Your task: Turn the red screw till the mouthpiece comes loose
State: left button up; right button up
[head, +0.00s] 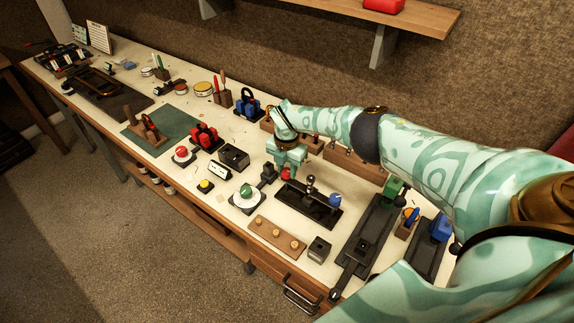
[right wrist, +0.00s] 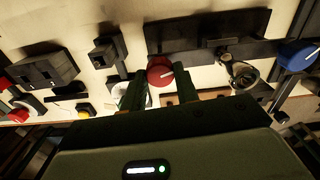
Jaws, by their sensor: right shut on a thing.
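The red screw (head: 287,174) is a round red knob at the left end of a black puller base (head: 300,206) on the bench. Whether the mouthpiece is loose I cannot tell. My left gripper is not in view.
A blue knob (head: 335,200) sits at the base's right end. A green knob (head: 246,190) on a white dial stands close on the left. A wooden block with pegs (head: 278,238) lies in front. Black fixtures (head: 367,240) crowd the right.

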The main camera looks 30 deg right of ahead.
jog(key=shift+w+r+m+p, duration=0.1)
jog(key=shift+m+p, duration=0.45)
jog(key=shift+m, duration=1.35)
jog(key=shift+d, duration=0.1)
jog(key=o, duration=1)
jog(key=shift+c, duration=0.2)
notch_tip(320, 180, up, 8)
jog(key=p, duration=0.5)
notch_tip(320, 180, up, 7)
send_over(287, 170)
jog(key=shift+r+p, duration=0.45)
jog(key=shift+r, duration=0.15)
